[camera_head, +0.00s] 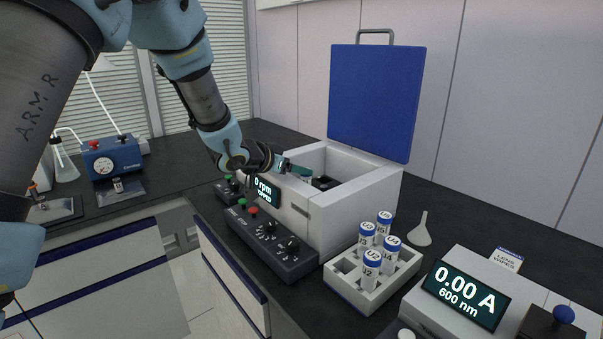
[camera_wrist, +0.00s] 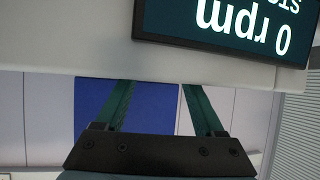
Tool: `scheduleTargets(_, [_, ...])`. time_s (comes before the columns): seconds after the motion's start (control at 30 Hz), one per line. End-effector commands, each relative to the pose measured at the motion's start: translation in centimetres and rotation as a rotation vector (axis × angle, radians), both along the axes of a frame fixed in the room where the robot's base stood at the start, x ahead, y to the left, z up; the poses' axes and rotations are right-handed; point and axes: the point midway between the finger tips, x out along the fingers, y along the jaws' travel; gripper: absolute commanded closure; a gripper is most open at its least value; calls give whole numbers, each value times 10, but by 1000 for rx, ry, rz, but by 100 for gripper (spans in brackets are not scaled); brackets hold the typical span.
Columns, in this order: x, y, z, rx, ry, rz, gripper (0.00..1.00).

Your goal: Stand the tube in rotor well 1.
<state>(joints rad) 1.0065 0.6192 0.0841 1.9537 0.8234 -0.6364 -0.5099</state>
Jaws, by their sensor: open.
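My gripper (camera_head: 298,169) is at the front upper edge of the white centrifuge (camera_head: 347,222), its green fingers over or beside the opening. In the wrist view the two green fingers (camera_wrist: 160,100) are spread apart, with no tube visible between them. The blue lid (camera_head: 375,95) stands open. The dark rotor (camera_head: 325,183) is partly visible inside the chamber; its wells and their numbers cannot be made out. Several white tubes with blue caps, such as the front one (camera_head: 371,262), stand upright in a white rack (camera_head: 367,293). I cannot tell which tube the task means.
A control box (camera_head: 270,246) with knobs sits before the centrifuge. The centrifuge display (camera_head: 266,191) reads 0 rpm; it also shows inverted in the wrist view (camera_wrist: 235,22). A white funnel (camera_head: 421,232) and a photometer (camera_head: 465,295) stand to the right. A blue pump (camera_head: 112,158) is at left.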

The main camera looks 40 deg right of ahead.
Motion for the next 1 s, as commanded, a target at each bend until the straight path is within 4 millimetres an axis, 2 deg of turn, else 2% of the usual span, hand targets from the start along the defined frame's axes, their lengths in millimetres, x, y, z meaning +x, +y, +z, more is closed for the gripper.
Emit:
scheduleTargets(0.2, [-5, 40, 22, -3, -1, 2, 30])
scheduleTargets(0.4, [-9, 64, 35, -2, 0, 0, 30])
scheduleTargets(0.8, [-10, 73, 40, 1, 0, 3, 30])
scheduleTargets(0.87, [-3, 79, 40, 8, -2, 26, 30])
scheduleTargets(0.93, [16, 97, 38, 31, -7, 91, 30])
scheduleTargets(0.97, [27, 109, 37, 48, -8, 132, 30])
scheduleTargets(1.0, [44, 130, 35, 76, -9, 200, 30])
